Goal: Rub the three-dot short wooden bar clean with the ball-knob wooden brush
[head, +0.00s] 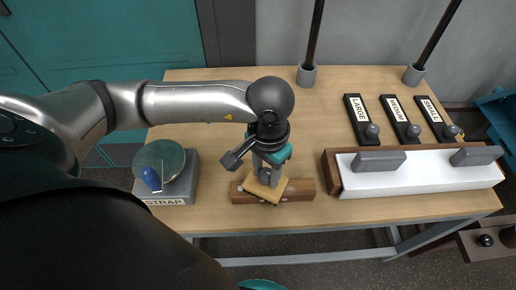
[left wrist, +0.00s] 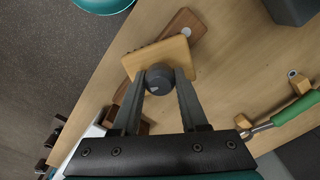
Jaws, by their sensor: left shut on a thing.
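The brush (head: 270,188) is a light wooden block with a dark ball knob (left wrist: 159,78) on top. My left gripper (head: 266,178) is shut on the knob from above. A short brown wooden bar (head: 302,191) lies flat on the table under the brush, which sits across its middle at an angle. The bar's upper end (left wrist: 186,22) in the left wrist view shows one pale dot; the brush and gripper hide other parts, so I cannot count its dots. Whether the brush presses on the bar is hard to tell. My right gripper is not in view.
A grey box (head: 176,201) labelled STRAP stands left. Right are a white-topped tray (head: 420,178) with grey blocks and black plates marked LARGE (head: 361,119), MEDIUM (head: 400,119) and SMALL (head: 437,119). A green-handled tool (left wrist: 296,112) lies behind my arm. Two posts rise at the back.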

